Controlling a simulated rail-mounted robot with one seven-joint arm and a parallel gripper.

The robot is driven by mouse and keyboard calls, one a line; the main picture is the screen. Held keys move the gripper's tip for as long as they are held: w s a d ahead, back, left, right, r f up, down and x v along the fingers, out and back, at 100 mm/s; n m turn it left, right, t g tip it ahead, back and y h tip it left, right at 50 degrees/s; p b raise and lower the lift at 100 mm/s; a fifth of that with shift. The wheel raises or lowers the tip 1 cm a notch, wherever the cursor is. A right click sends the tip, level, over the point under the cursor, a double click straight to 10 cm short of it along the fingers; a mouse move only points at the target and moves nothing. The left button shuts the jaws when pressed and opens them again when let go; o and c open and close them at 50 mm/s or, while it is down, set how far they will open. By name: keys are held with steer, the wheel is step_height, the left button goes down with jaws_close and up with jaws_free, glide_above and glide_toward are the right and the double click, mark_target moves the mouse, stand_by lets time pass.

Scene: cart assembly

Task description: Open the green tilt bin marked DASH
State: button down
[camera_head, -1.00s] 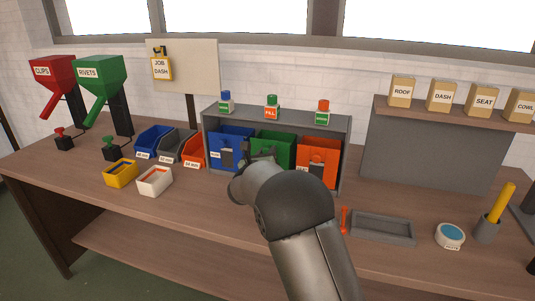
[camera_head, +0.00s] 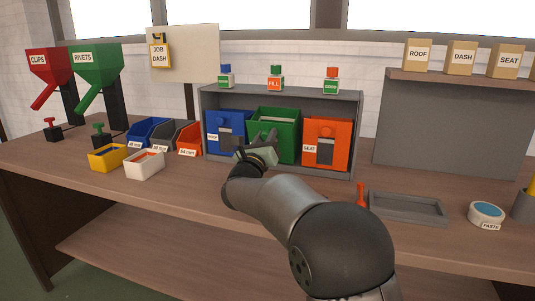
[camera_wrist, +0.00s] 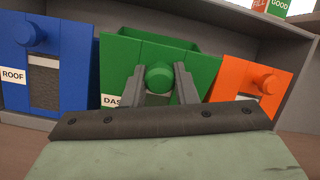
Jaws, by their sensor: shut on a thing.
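The green tilt bin (camera_head: 286,117) stands in the middle of the grey cabinet, between a blue bin and an orange bin. It is tilted forward with its open top showing. In the wrist view, the green bin (camera_wrist: 125,62) has a round green knob (camera_wrist: 159,77) on its front and a label partly hidden by my gripper, with "DAS" readable. My gripper (camera_wrist: 160,87) is shut on the knob, one finger on each side. In the head view, my gripper (camera_head: 268,142) is at the bin's front, and my arm reaches in from the lower right.
The blue bin (camera_head: 230,120) marked ROOF and the orange bin (camera_head: 326,133) marked SEAT stand upright close on either side. A grey tray (camera_head: 408,208) and an orange-handled tool (camera_head: 361,195) lie at right on the bench.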

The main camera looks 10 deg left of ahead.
steer(key=s+b, duration=0.1)
steer(key=b, duration=0.1)
steer(key=f+b, duration=0.1)
steer(key=b, duration=0.2)
steer(key=shift+s+a+f, duration=0.2)
steer(key=shift+s+f, duration=0.05)
steer(key=shift+s, duration=0.1)
steer(key=c, duration=1.1)
jaws_free()
steer(key=shift+c, duration=0.2)
steer(key=shift+s, duration=0.1)
steer(key=v, duration=1.7)
steer(key=shift+f, duration=0.3)
